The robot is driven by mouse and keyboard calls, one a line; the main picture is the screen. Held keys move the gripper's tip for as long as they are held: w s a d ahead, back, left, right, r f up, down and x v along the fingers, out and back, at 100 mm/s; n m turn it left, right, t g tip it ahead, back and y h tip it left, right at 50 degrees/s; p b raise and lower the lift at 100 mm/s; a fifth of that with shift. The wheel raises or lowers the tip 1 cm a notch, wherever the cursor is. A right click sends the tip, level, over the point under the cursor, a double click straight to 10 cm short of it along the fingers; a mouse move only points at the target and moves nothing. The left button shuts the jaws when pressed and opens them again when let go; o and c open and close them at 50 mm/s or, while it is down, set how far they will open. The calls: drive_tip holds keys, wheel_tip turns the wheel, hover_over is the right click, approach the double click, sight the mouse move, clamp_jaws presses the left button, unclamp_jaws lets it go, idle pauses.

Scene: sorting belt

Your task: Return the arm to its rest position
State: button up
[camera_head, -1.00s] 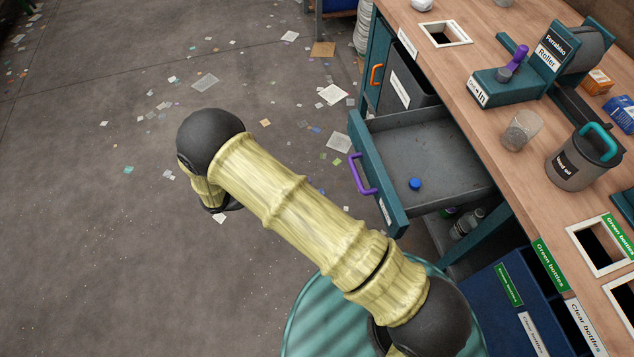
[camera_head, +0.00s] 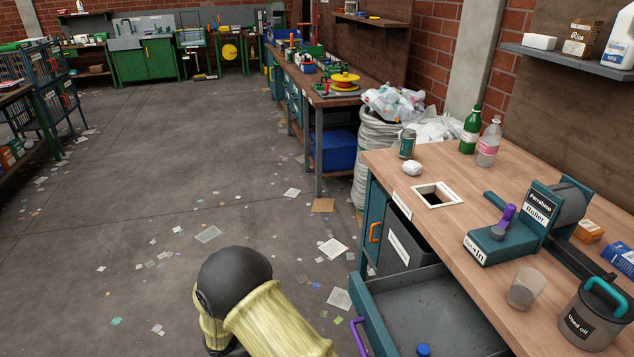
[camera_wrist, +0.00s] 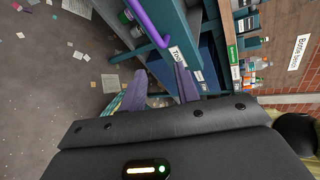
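My arm's pale yellow link and dark joint (camera_head: 235,280) show at the bottom of the head view, left of the open drawer (camera_head: 408,300). My gripper is outside the head view. In the wrist view my gripper (camera_wrist: 160,84) has its two fingers apart, with nothing seen held between them. The drawer's purple handle (camera_wrist: 148,24) lies ahead of the fingers, and I cannot tell how far.
The wooden workbench (camera_head: 450,160) stands at the right with a teal roller device (camera_head: 515,235), a clear cup (camera_head: 526,288) and a grey used-oil can (camera_head: 592,318). A blue cap (camera_head: 423,349) lies in the drawer. Floor at left is open, with scattered scraps.

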drive_tip(key=s+d+r+m+y, duration=0.2)
drive_tip(key=d+r+m+y, duration=0.3)
drive_tip(key=m, duration=0.6)
drive_tip(key=s+d+r+m+t+y, duration=0.15)
drive_tip(key=d+r+m+y, duration=0.35)
drive_tip(key=m, duration=0.7)
drive_tip(key=s+d+r+m+y, duration=0.25)
drive_tip(key=d+r+m, duration=0.4)
drive_tip(key=m, duration=0.45)
wheel_tip(320, 180, up, 15)
drive_tip(key=p, duration=1.6)
drive_tip(key=shift+w+d+r+y, duration=0.2)
drive_tip(key=shift+w+d+y, duration=0.1)
drive_tip(key=shift+y, duration=0.15)
drive_tip(key=shift+d, duration=0.1)
